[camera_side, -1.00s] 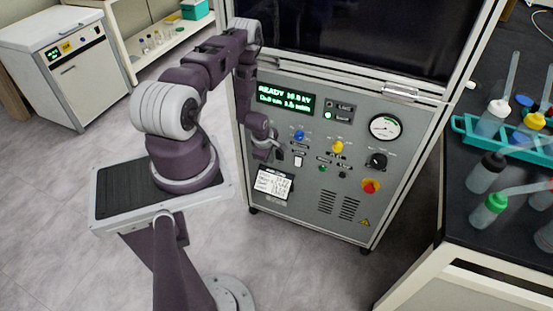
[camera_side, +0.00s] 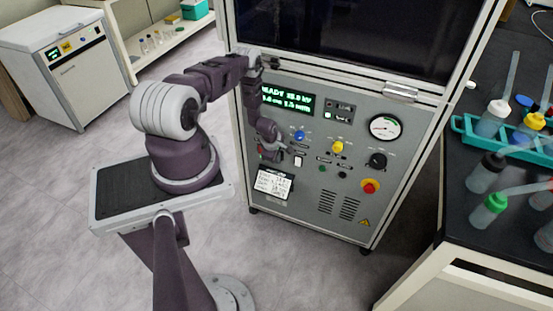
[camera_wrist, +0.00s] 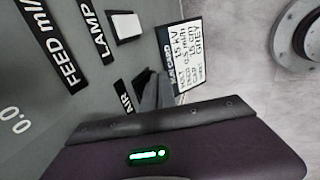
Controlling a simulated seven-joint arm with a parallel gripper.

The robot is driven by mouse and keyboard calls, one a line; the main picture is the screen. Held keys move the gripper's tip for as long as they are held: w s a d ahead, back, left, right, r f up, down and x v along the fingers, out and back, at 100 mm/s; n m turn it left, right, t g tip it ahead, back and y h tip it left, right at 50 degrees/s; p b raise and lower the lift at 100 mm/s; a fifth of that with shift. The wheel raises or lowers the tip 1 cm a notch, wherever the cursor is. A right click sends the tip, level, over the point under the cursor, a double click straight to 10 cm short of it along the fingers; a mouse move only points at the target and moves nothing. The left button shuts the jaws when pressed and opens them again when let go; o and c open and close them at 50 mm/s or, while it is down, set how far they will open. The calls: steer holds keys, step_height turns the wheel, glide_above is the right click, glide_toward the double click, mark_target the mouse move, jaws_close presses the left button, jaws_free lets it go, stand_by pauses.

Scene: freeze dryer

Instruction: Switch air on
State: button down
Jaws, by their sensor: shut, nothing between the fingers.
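The front panel (camera_side: 325,190) of the freeze dryer carries the controls. In the wrist view, the AIR label (camera_wrist: 125,97) is beside my gripper (camera_wrist: 155,90), whose grey fingers are shut and empty. The fingers cover most of the spot beside that label, so the air switch's position cannot be read. In the side view, my gripper (camera_side: 287,150) is close to the panel's left part, below the blue knob (camera_side: 299,135). Whether it touches the panel is unclear. The white lamp switch (camera_side: 298,161) is near the fingers; it also shows beside the LAMP label in the wrist view (camera_wrist: 127,27).
A yellow knob (camera_side: 337,147), a black knob (camera_side: 377,161) and a red stop button (camera_side: 370,186) lie to the right. A white printed card (camera_side: 273,184) is below my gripper. A black bench (camera_side: 470,220) with bottles stands at the right.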

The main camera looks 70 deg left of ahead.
steer(key=shift+w+a+f, duration=0.1)
steer(key=shift+w+a, duration=0.05)
steer(key=shift+r, duration=0.85)
steer(key=s+d+r, duration=0.6)
steer(key=r, duration=0.2)
steer(key=shift+s+d+r, duration=0.15)
steer(key=shift+s+r, duration=0.05)
steer(key=shift+r, duration=0.05)
